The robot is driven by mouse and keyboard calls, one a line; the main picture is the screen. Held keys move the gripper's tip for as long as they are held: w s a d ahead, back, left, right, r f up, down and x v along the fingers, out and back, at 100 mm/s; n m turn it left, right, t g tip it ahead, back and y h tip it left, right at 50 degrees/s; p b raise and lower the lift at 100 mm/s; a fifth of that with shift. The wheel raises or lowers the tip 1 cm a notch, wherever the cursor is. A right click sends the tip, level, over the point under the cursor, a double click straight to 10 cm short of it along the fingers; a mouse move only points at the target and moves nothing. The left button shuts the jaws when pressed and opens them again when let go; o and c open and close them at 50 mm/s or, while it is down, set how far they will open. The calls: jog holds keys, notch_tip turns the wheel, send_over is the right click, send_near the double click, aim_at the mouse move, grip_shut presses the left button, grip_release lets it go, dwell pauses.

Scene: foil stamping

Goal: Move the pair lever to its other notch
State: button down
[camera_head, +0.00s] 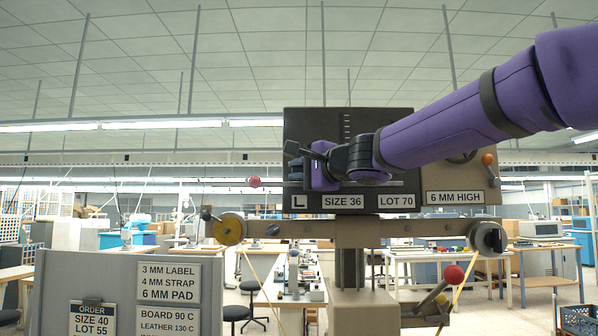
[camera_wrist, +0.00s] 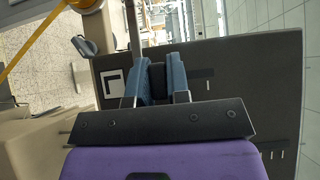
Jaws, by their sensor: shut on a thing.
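My gripper (camera_head: 294,162) reaches in from the right across the front of the dark panel (camera_head: 300,122) of the press head. Its jaws are at the panel's left edge, above the white L plate (camera_head: 299,202). In the wrist view the blue-grey fingers (camera_wrist: 160,82) are closed on a small dark piece (camera_wrist: 158,76), which seems to be the pair lever. The fingers hide most of it, and I cannot tell its notch. The L plate (camera_wrist: 113,84) shows beside the fingers there.
A red ball (camera_head: 255,182) is left of the panel. An orange knob (camera_head: 488,158) is at the right, and a red-knobbed handle (camera_head: 453,274) is lower right. A grey board with labels (camera_head: 130,262) stands at lower left. Benches fill the background.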

jog(key=shift+r, duration=2.8)
jog(key=shift+d, duration=0.1)
jog(key=c, duration=1.1)
grip_release()
jog(key=v, duration=1)
jog(key=shift+s+d, duration=0.25)
jog(key=shift+s, duration=0.05)
jog(key=s+d+f+n+g+h, duration=0.2)
jog(key=s+d+f, duration=0.5)
jog(key=f, duration=0.5)
jog(key=s+d+f+n+g+h, duration=0.3)
jog(key=s+d+f+h, duration=0.3)
jog(key=s+f, duration=0.4)
jog(key=s+d+f+n+g+h, duration=0.3)
jog(key=s+d+f, duration=0.5)
jog(key=f, duration=0.6)
jog(key=shift+s+d+f+n+h, duration=0.15)
jog(key=shift+s+d+n+h, duration=0.05)
jog(key=shift+s+n+h, duration=0.2)
jog(key=shift+s+d+f+n+h, duration=0.1)
jog(key=shift+s+d+n+h, duration=0.15)
jog(key=shift+s, duration=0.25)
